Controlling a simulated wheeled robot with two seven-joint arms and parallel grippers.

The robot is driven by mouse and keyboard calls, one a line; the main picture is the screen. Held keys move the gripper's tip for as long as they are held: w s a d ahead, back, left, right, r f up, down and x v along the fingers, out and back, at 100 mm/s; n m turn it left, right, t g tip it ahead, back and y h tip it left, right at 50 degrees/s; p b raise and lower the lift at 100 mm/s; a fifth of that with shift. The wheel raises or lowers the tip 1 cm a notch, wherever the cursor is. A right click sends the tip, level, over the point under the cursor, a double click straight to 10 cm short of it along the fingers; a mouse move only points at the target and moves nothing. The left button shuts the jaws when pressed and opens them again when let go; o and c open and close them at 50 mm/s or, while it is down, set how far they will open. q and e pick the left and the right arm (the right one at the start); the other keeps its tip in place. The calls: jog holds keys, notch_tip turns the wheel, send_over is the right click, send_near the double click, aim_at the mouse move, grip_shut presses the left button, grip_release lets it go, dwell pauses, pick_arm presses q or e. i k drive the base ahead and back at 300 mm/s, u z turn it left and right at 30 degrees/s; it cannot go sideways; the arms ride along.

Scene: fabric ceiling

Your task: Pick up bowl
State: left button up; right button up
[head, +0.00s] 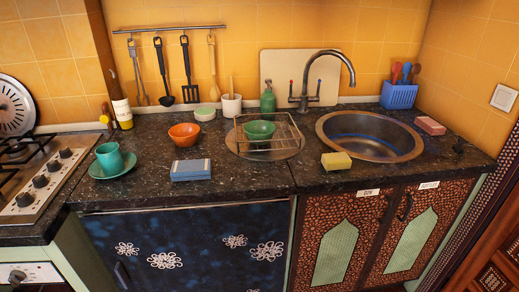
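An orange bowl (184,135) stands upright on the dark speckled counter, left of the middle. A green bowl (259,130) sits in a wire dish rack (288,142) to its right. A small pale green-and-white bowl or stack of bowls (205,113) stands behind the orange one, near the wall. The picture does not show which bowl the task means. Neither of my grippers is in view.
A teal cup on a saucer (129,169) stands at left, beside the stove (32,185). A blue-grey box (191,170) lies in front of the orange bowl. A yellow sponge (336,161) lies by the round sink (367,149). The counter's front strip (245,186) is clear.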

aim_at(258, 129)
jog(key=u, duration=0.65)
jog(key=i, duration=0.55)
jog(key=u, duration=0.25)
